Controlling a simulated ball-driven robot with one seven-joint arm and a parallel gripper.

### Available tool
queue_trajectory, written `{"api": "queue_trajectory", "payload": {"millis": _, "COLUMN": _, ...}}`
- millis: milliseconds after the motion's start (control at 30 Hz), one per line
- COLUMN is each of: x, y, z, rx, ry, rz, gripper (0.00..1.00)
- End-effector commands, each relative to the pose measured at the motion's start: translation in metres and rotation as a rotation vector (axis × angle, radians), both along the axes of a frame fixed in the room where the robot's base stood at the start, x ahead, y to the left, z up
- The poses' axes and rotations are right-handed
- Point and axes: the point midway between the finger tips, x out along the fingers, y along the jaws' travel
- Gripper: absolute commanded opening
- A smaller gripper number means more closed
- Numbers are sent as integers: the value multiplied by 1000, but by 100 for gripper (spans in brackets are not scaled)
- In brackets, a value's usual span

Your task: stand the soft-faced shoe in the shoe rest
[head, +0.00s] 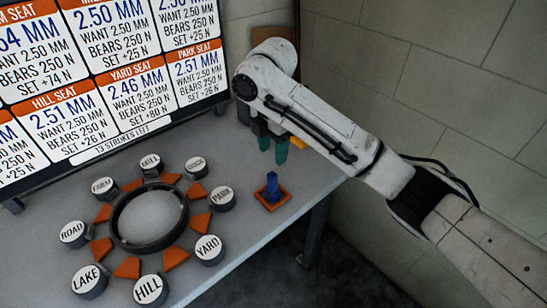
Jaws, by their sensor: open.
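A blue piece (272,184), which looks like the soft-faced shoe, stands upright in a small orange square tray (261,200), which looks like the shoe rest, near the right edge of the table. My gripper (273,150) hangs just above and behind it in the picture, with its green fingertips pointing down. The two fingertips are apart with nothing visible between them. The gripper appears clear of the blue piece. The lower end of the blue piece is hidden inside the tray.
A dark ring (116,230) lies on the grey table (240,228), circled by orange wedges and several labelled round seats, such as PARK (222,198) and YARD (209,249). A display board (130,95) stands behind. The table's right edge is close to the tray.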

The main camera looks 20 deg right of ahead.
Motion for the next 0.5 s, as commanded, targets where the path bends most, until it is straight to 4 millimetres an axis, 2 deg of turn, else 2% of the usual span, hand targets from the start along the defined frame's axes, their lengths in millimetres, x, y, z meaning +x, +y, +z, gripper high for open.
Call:
{"api": "queue_trajectory", "payload": {"millis": 100, "x": 0, "y": 0, "z": 5, "rx": -2, "ry": -1, "rz": 1, "gripper": 53}}
{"api": "queue_trajectory", "payload": {"millis": 367, "x": -1, "y": 2, "z": 3, "rx": 5, "ry": 0, "rz": -3, "gripper": 53}}
{"api": "queue_trajectory", "payload": {"millis": 500, "x": -9, "y": 25, "z": -11, "rx": 67, "ry": -15, "rz": -53, "gripper": 53}}
